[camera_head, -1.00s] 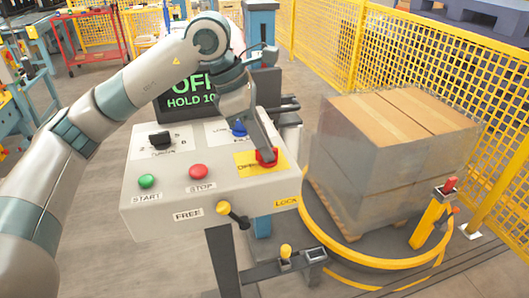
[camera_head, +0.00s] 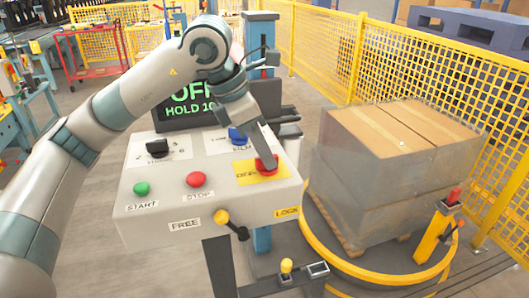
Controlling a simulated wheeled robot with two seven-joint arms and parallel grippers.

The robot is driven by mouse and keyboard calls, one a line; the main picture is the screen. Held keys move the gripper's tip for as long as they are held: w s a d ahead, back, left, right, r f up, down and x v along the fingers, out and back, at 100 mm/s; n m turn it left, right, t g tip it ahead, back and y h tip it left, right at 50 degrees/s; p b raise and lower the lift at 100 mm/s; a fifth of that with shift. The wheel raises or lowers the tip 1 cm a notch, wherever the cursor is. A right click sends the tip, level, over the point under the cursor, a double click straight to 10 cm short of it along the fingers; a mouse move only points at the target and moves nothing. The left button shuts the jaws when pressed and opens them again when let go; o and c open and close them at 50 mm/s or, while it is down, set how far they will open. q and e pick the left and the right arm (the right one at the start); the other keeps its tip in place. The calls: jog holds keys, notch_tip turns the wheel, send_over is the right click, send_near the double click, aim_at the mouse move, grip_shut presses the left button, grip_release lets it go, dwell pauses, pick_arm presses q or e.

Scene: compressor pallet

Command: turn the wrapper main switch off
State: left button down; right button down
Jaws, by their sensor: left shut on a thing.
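The wrapper main switch is a red knob (camera_head: 266,164) on a yellow plate (camera_head: 243,173) at the right of the grey control panel (camera_head: 150,216). My left gripper (camera_head: 267,157) reaches down from above and is shut on the red knob. Its fingers hide part of the knob and of the plate's lettering. The screen (camera_head: 190,108) behind the panel reads "OFF" and "HOLD 10", partly covered by my left arm. My right gripper is not in view.
Wrapped cartons (camera_head: 385,165) stand to the right, before a yellow fence (camera_head: 405,70).

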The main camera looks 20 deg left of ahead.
pick_arm(q)
jog(key=c, duration=1.8)
grip_release()
jog(key=shift+r, duration=0.1)
jog(key=v, duration=1.7)
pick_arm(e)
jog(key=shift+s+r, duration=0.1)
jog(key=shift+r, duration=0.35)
pick_arm(q)
jog(key=shift+a+r, duration=0.15)
